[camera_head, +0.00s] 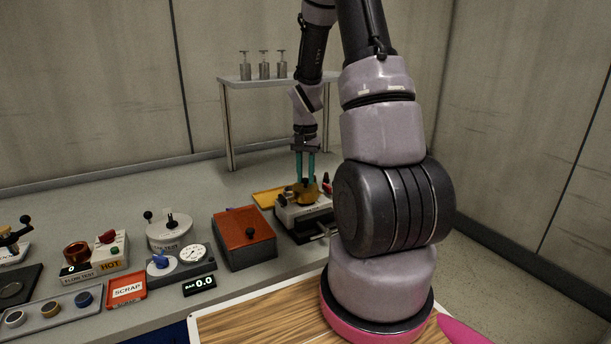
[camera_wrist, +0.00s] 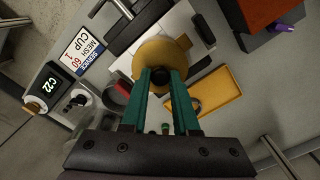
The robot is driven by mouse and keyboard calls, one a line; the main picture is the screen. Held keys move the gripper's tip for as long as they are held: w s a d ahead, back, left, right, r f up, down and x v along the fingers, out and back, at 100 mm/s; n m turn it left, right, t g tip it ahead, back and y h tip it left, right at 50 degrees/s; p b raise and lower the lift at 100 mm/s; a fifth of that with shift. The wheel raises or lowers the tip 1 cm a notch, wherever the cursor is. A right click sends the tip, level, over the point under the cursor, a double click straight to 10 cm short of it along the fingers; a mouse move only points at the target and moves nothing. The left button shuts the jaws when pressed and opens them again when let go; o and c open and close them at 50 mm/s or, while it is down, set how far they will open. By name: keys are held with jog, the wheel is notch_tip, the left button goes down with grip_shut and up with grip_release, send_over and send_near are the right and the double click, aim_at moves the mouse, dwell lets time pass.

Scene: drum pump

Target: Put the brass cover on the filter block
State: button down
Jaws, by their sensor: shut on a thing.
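My gripper (camera_head: 306,180), with teal fingers, is shut on the brass cover (camera_head: 304,194), gripping it from above. In the wrist view the cover is a round brass disc (camera_wrist: 158,55) at the fingertips (camera_wrist: 162,74). The filter block (camera_head: 290,214) is a pale block with dark parts at the back right of the bench. The cover is directly over it, and I cannot tell whether it touches or sits a little above. In the wrist view the cover hides much of the pale block (camera_wrist: 177,24).
A yellow tray (camera_wrist: 232,92) lies beside the block, with a small round part in it. A shelf (camera_head: 262,82) holds several small metal parts.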

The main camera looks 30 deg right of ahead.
aim_at(305, 179)
jog(key=shift+f, duration=0.5)
dwell(0.8)
grip_release()
dwell(0.5)
jog(key=shift+r, duration=4)
